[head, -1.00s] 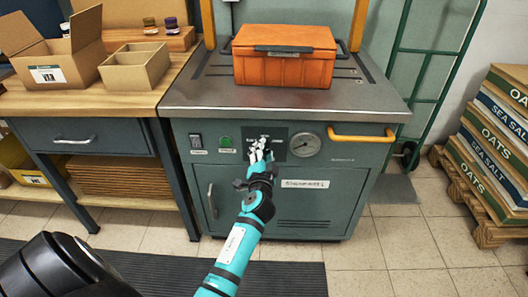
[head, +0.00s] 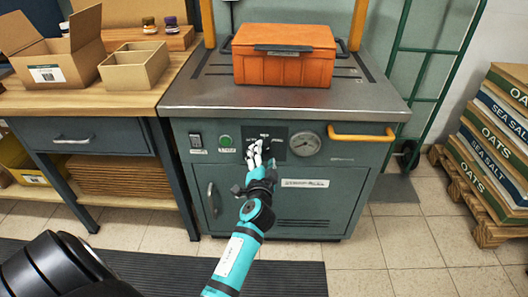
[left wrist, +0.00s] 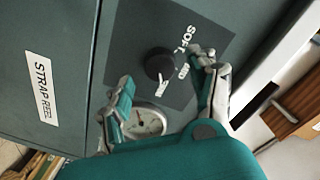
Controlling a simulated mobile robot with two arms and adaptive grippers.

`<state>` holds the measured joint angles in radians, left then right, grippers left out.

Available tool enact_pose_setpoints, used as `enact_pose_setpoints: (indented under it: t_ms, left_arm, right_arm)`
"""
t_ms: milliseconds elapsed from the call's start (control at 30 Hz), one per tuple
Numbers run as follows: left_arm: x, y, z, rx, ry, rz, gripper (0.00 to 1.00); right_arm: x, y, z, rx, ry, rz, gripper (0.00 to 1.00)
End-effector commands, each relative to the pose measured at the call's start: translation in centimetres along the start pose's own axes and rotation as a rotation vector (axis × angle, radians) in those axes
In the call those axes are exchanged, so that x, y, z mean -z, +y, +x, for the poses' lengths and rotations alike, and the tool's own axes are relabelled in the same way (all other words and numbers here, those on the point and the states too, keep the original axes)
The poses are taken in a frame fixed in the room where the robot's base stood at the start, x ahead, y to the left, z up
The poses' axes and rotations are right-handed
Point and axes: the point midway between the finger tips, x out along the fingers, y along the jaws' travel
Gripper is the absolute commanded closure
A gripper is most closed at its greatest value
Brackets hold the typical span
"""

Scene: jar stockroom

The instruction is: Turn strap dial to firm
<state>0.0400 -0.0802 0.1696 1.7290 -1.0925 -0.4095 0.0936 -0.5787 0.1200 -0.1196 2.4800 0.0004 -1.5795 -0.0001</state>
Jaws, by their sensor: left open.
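The strap dial (left wrist: 160,63) is a round black knob on a dark plate (left wrist: 190,35) of the green-grey machine. In the left wrist view, white lettering around it includes SOFT, with other words partly covered or blurred. Where its pointer stands is unclear. My left gripper (left wrist: 162,67) is open, with one finger on each side of the knob; contact cannot be told. In the head view, the left gripper (head: 261,157) is in front of the dark plate (head: 281,135) and hides the dial. My right gripper is not in view.
A round gauge (head: 305,144) and a yellow handle bar (head: 360,136) sit right of the dial. A switch (head: 196,141) and green button (head: 225,141) sit left. An orange crate (head: 284,70) rests on the machine top. A workbench (head: 85,95) stands left.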

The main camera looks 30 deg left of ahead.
Motion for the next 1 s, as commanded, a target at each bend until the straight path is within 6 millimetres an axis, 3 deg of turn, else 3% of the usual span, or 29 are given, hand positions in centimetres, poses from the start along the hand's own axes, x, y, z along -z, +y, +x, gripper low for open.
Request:
enact_pose_setpoints:
  t_ms: [100,300,867,1000]
  left_arm:
    - [-0.1,0.1,-2.2,-0.002,-0.001,-0.001,0.4]
    - [0.0,0.0,-4.4,0.0,0.001,0.0,0.4]
    - [0.0,0.0,-4.7,0.0,0.001,0.001,0.4]
    - [-1.2,-0.2,-5.5,-0.015,-0.045,-0.034,0.4]
  right_arm:
    - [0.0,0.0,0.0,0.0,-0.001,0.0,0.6]
    - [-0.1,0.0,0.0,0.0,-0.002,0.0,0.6]
    - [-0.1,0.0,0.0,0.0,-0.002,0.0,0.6]
    - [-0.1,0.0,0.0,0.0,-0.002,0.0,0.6]
